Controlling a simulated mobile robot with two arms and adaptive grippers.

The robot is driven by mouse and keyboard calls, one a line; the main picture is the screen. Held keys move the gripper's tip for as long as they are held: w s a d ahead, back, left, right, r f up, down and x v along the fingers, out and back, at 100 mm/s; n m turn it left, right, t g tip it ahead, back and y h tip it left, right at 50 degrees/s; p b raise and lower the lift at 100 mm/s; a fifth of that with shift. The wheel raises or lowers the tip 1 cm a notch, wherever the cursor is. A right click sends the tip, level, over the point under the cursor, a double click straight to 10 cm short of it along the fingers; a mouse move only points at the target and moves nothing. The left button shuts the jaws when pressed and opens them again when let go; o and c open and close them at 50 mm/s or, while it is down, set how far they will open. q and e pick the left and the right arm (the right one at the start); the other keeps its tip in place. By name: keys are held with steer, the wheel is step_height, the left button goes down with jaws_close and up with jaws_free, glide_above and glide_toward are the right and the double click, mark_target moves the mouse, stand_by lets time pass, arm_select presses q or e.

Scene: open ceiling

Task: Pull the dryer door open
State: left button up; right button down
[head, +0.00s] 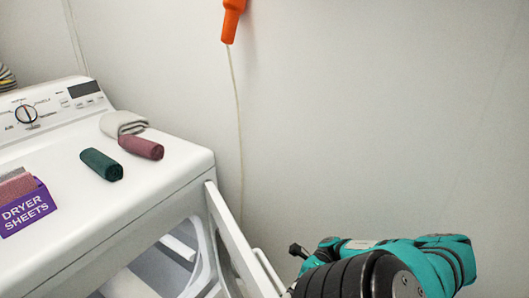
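The white dryer (150,205) fills the left of the head view. Its door (238,250) stands open, swung out to the right and seen nearly edge-on, with its lower part cut off by the frame. My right arm, teal and black, is at the bottom right, just right of the door. Whether its gripper touches the door cannot be told, as the fingers are not clearly visible. My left gripper is not in view.
An orange object (232,20) with a cord hangs on the wall. The wall right of the dryer is bare.

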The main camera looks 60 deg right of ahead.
steer(key=shift+s+d+r, duration=0.1)
steer(key=shift+s+d, duration=0.15)
steer(key=shift+d, duration=0.3)
steer(key=c, duration=1.3)
jaws_free()
steer(key=shift+c, duration=0.2)
